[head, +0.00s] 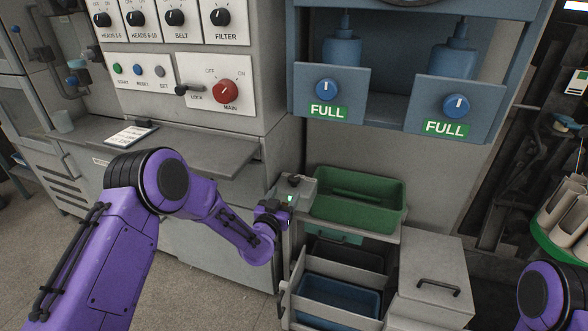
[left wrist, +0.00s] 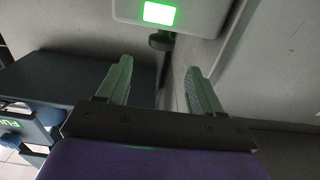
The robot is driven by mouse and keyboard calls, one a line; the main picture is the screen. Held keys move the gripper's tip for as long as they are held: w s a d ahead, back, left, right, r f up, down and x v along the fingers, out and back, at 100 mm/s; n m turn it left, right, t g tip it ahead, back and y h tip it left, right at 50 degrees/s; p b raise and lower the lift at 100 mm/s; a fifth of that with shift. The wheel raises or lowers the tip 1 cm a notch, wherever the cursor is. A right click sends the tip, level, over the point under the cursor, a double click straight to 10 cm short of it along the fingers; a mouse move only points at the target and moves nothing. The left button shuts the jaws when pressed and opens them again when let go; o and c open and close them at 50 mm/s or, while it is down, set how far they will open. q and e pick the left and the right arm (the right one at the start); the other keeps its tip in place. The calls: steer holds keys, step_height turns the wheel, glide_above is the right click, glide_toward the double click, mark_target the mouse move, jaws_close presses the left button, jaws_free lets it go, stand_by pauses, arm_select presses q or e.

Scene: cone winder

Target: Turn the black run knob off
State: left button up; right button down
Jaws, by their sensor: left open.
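A small grey box (head: 303,190) stands beside the green tray, with a black knob (head: 294,180) on it and a lit green light. In the left wrist view a grey box with a bright green lit panel (left wrist: 160,14) is at the top, with a black knob (left wrist: 161,41) at its lower edge. No run label is readable, and I cannot tell which way this knob points. My left gripper (head: 284,206) is close to the box in the head view. Its two fingers (left wrist: 158,78) are apart and empty, with the knob ahead of the gap between them, not gripped.
Control panels carry black knobs labelled HEADS, BELT and FILTER (head: 220,17), and a red MAIN knob (head: 226,91). A green tray (head: 360,198) sits on a cart right of the box. A grey shelf (head: 200,150) juts out to the left.

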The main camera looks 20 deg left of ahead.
mark_target(292, 182)
arm_select(q)
steer(key=w, duration=1)
steer(key=shift+d+f, duration=0.1)
steer(key=shift+f, duration=0.1)
steer(key=c, duration=1)
